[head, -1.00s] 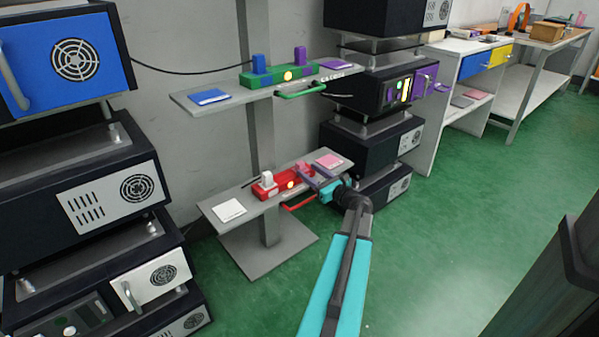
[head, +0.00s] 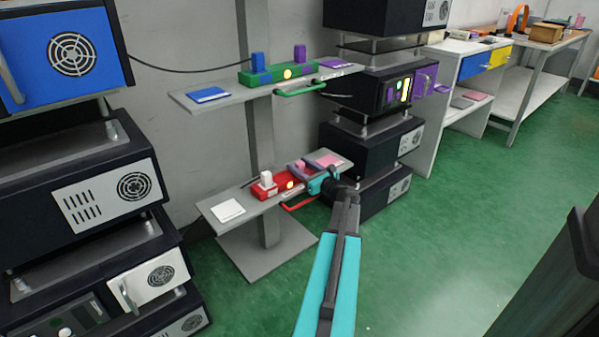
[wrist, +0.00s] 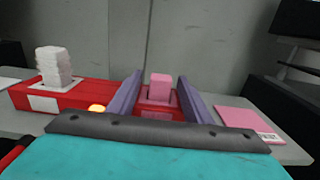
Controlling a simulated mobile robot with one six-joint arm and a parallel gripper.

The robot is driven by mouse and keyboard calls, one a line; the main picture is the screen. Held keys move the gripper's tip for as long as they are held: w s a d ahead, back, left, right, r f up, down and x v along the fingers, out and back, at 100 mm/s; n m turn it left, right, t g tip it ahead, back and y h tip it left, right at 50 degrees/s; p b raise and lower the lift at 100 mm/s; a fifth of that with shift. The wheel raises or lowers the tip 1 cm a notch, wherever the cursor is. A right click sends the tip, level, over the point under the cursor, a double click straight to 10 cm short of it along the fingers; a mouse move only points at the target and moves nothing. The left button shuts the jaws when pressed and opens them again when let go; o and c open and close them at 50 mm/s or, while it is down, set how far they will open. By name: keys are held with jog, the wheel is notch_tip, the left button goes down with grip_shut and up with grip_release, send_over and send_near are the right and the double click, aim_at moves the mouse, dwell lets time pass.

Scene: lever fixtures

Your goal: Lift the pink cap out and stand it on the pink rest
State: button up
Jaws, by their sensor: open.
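The pink cap (wrist: 160,84) stands upright in the right end of the red fixture (wrist: 75,97) on the lower shelf. It also shows in the head view (head: 300,165), partly behind my gripper. My gripper (wrist: 161,90) is open, its two purple fingers to the left and right of the cap in the wrist view, with gaps beside it. Whether the fingertips reach past the cap is hard to tell. In the head view my gripper (head: 311,173) is at the fixture's right end. The pink rest (wrist: 238,119) lies flat and bare to the right of the fixture.
A white cap (wrist: 53,66) stands in the fixture's left end, near a white rest (head: 228,211). A red handle (head: 298,204) juts from the fixture's front, beside a lit lamp (head: 290,185). The upper shelf (head: 225,98) with a green fixture (head: 262,77) is above.

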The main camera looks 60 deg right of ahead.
aim_at(300, 163)
jog(key=shift+w, duration=0.1)
dwell(0.5)
jog(key=c, duration=1.1)
jog(key=shift+c, duration=0.2)
jog(key=shift+r+p, duration=0.5)
jog(key=shift+r, duration=0.2)
notch_tip(300, 163, up, 3)
jog(key=shift+f+p, duration=0.1)
jog(key=shift+p, duration=0.75)
jog(key=s+a+p, duration=0.5)
jog(key=s+a, duration=0.4)
jog(key=a, duration=0.4)
jog(key=shift+a+r, duration=0.15)
jog(key=shift+r, duration=0.25)
jog(key=shift+w, duration=0.1)
